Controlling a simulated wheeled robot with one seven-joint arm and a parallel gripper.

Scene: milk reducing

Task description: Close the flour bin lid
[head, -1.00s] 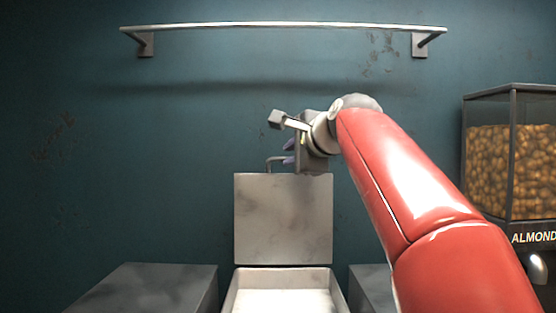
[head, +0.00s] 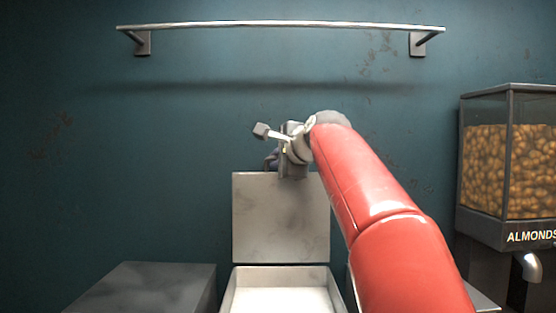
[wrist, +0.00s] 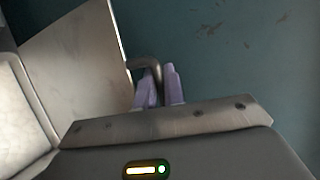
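The flour bin lid (head: 281,218) is a grey metal panel standing upright, raised at the back of the open bin (head: 229,290). The bin's pale interior shows below it. A bent metal handle sits at the lid's top edge; it shows in the wrist view (wrist: 144,62). My gripper (head: 272,160) is at the lid's top edge by the handle. In the wrist view its two purple fingers (wrist: 160,88) are close together at the handle, which runs down toward the gap between them. Whether they press on it is unclear. The lid (wrist: 80,60) fills the left there.
A grey closed box top (head: 145,288) is left of the bin. An almond dispenser (head: 510,165) stands at the right. A metal rail (head: 280,25) runs along the blue wall above. The wall area left of the lid is clear.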

